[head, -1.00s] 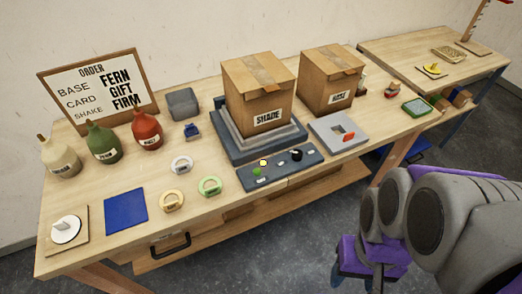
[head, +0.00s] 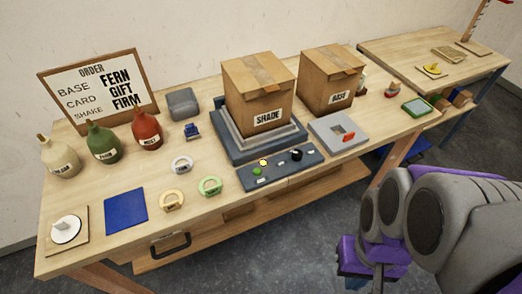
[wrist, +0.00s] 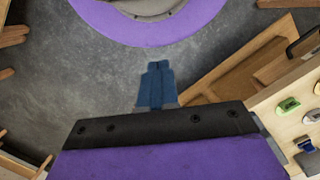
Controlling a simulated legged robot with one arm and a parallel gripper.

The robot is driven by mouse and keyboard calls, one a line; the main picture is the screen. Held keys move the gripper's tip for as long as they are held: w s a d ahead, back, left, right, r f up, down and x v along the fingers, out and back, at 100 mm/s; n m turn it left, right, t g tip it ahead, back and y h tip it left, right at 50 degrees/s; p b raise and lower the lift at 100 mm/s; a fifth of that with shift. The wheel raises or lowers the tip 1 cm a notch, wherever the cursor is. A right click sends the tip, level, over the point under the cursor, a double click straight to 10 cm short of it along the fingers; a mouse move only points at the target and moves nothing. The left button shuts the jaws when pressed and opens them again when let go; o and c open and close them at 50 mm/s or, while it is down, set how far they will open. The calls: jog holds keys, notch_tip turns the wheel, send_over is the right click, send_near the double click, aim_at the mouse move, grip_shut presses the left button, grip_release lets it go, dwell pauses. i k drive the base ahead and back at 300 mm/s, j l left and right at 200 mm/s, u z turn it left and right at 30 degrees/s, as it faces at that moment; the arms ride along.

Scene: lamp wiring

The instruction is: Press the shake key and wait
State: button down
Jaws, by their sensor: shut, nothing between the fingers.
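A dark control panel (head: 279,170) lies at the front of the bench. It carries a green button (head: 257,171), a lit yellow lamp (head: 263,162) and a black knob (head: 296,155). Its markings are too small to read, so I cannot tell which control is the shake key. Behind it, a carton marked SHADE (head: 260,95) sits upright on a grey-blue stepped platform (head: 232,150). My gripper (wrist: 159,66) shows blue fingers, shut and empty, over the floor in the wrist view. It is apart from the panel. In the head view its fingers cannot be made out.
A carton marked BASE (head: 328,82) and a grey tray (head: 338,132) stand right of the platform. Several bottles, coloured rings and a blue mat (head: 126,211) occupy the left. My arm fills the lower right.

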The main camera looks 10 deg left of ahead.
aim_at(257, 171)
jog(key=i+l+u, duration=0.25)
jog(key=l, duration=0.15)
jog(key=l+u, duration=0.2)
jog(key=l, duration=0.2)
jog(key=l+u, duration=0.25)
jog(key=l, duration=0.15)
jog(key=i, duration=0.05)
